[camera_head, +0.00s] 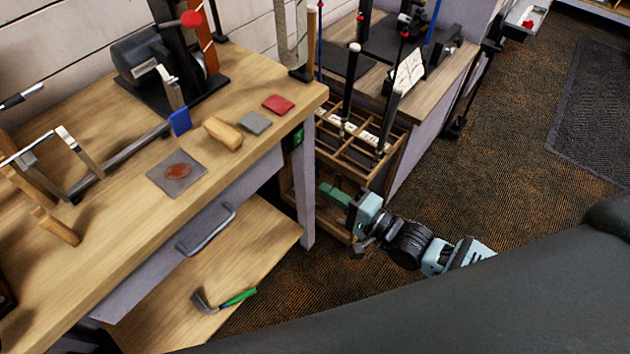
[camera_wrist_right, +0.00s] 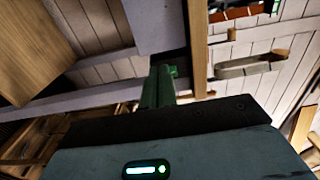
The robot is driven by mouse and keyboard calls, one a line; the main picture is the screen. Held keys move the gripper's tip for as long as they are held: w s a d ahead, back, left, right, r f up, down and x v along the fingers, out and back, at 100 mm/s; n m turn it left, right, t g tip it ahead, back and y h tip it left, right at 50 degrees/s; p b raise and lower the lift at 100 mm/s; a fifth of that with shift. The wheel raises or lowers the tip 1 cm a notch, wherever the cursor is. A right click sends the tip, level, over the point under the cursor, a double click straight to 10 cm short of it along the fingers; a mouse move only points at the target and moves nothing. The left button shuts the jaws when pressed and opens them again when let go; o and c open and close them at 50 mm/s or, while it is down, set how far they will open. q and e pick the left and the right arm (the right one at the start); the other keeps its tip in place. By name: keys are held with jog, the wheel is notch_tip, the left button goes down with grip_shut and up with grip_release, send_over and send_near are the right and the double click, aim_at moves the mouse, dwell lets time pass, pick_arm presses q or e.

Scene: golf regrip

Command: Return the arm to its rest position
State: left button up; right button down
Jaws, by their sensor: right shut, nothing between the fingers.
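My right gripper (camera_head: 333,195) is beside the right end of the workbench, low in front of the wooden club rack (camera_head: 362,165). Its green fingers are together with nothing visible between them. They also show closed in the right wrist view (camera_wrist_right: 158,88), below the underside of a bench. My right arm reaches in from the lower right. My left gripper is not in view.
The workbench (camera_head: 110,225) holds a vise (camera_head: 160,65), a wooden block (camera_head: 222,132) and small pads. Clubs stand upright in the rack. Carpet (camera_head: 510,170) to the right is clear.

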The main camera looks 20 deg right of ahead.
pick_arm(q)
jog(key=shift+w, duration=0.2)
pick_arm(e)
jog(key=shift+s+d, duration=0.25)
jog(key=shift+s, duration=0.15)
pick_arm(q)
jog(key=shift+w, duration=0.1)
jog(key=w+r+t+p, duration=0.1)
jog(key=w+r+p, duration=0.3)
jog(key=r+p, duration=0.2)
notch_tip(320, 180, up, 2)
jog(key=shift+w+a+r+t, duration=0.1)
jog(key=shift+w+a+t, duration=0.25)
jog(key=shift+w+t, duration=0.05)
pick_arm(e)
jog(key=s+d+f+n+g+h, duration=0.1)
jog(key=s+f+n+g+h, duration=0.1)
jog(key=s, duration=0.7)
jog(key=s+d+f+n+g+h, duration=0.2)
jog(key=s+f+n+h, duration=0.2)
jog(key=s, duration=0.6)
jog(key=s+d+f+n+g+h, duration=0.1)
jog(key=s+f+n, duration=0.3)
jog(key=s, duration=0.6)
jog(key=d+n+h, duration=0.1)
jog(key=n, duration=0.1)
jog(key=shift+d+n+g+h, duration=0.25)
jog(key=shift+n+g+h, duration=0.15)
